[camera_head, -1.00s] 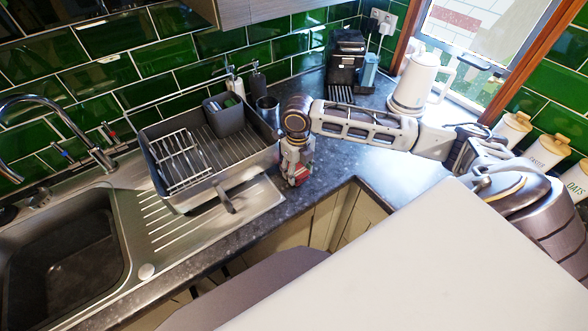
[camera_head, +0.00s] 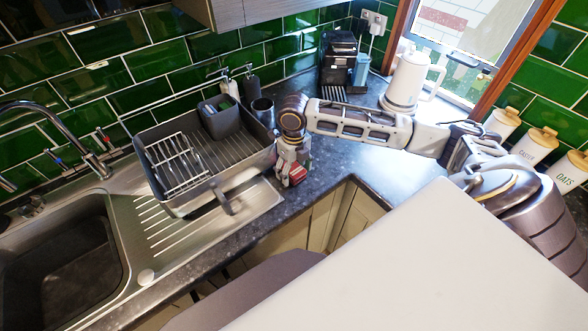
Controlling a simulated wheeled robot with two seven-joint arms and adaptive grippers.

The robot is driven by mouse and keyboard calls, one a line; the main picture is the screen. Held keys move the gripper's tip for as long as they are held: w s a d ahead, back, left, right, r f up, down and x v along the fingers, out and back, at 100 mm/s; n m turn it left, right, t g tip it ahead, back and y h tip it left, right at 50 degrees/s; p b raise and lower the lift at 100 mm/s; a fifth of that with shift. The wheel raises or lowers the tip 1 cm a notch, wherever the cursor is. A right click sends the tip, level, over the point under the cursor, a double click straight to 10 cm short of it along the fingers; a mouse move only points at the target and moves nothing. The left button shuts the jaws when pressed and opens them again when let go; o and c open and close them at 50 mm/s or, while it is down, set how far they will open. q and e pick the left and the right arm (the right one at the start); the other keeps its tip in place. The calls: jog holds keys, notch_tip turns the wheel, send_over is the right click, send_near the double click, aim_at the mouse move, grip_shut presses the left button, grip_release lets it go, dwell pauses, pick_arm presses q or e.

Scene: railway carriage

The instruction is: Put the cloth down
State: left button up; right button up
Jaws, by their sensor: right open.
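A small red cloth-like thing (camera_head: 298,175) lies low at my right gripper, on or just above the dark worktop by the drying rack's right side. It is partly hidden by the fingers, so its full shape cannot be told. My right gripper (camera_head: 286,176) points down beside it with its fingers apart. Whether a finger still touches the red thing cannot be told. My right arm reaches in from the right, over the worktop. My left gripper is not in view.
A grey dish rack (camera_head: 187,205) with a wire insert stands on the steel drainer, close left of the gripper. The sink (camera_head: 60,250) is further left. A dark cup (camera_head: 263,110), coffee machine (camera_head: 337,62) and white kettle (camera_head: 406,82) stand behind. Worktop (camera_head: 335,160) right of the gripper is clear.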

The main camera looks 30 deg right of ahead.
aim_at(294, 171)
jog(key=shift+f, duration=0.15)
jog(key=shift+f+b, duration=0.2)
jog(key=shift+b, duration=0.5)
jog(key=shift+r, duration=0.15)
notch_tip(294, 171, up, 14)
jog(key=shift+s+a, duration=0.15)
jog(key=shift+s+f, duration=0.1)
jog(key=shift+f, duration=0.1)
dwell(0.8)
